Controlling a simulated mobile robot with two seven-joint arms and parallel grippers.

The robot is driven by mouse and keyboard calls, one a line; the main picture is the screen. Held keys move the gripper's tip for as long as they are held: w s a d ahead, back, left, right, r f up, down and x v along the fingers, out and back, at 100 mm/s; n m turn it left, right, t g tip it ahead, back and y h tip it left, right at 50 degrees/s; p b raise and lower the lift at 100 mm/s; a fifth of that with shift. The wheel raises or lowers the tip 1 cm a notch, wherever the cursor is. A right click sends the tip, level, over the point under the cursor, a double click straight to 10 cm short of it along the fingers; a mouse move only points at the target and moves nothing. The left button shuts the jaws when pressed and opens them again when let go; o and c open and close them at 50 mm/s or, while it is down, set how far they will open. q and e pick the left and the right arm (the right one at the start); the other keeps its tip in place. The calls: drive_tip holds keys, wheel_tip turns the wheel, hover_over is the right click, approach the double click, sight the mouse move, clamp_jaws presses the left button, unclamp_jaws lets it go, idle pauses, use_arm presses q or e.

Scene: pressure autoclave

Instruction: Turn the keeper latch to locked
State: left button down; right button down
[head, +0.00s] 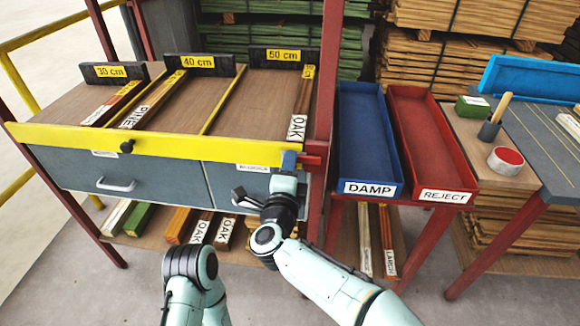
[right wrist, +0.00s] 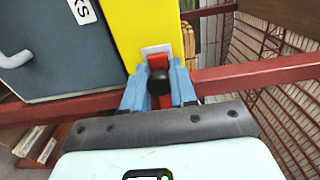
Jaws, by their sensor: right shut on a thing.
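The keeper latch, a small red piece with a black knob (right wrist: 159,82), sits by a pale plate (right wrist: 157,50) at the end of the yellow bar (right wrist: 146,22). In the head view the yellow bar (head: 190,145) lies along the bench front, and red latch parts (head: 311,160) show at its right end. My right gripper (head: 289,158) is there, its blue fingers shut on the latch. In the right wrist view the fingers of this gripper (right wrist: 159,90) flank the knob and red piece closely. The fingers partly hide the latch, so its exact angle is unclear.
A red post (head: 325,110) stands just right of the latch. Beyond it are a blue DAMP tray (head: 388,150) and a red REJECT tray (head: 445,155). Drawers with a handle (head: 115,186) lie below the bar. Labelled boards (head: 299,110) rest on the bench.

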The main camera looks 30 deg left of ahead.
drive_tip(key=c, duration=1)
unclamp_jaws()
drive_tip(key=shift+o, duration=0.2)
drive_tip(key=shift+s, duration=0.1)
use_arm(q)
drive_tip(key=w, duration=0.1)
drive_tip(key=w+r+p, duration=0.1)
drive_tip(key=w+r+t, duration=0.1)
drive_tip(key=shift+d+r, duration=0.15)
drive_tip(key=shift+d, duration=0.1)
use_arm(e)
drive_tip(key=v, duration=1.3)
use_arm(q)
drive_tip(key=shift+p, duration=0.3)
use_arm(e)
drive_tip(key=shift+d+r, duration=0.1)
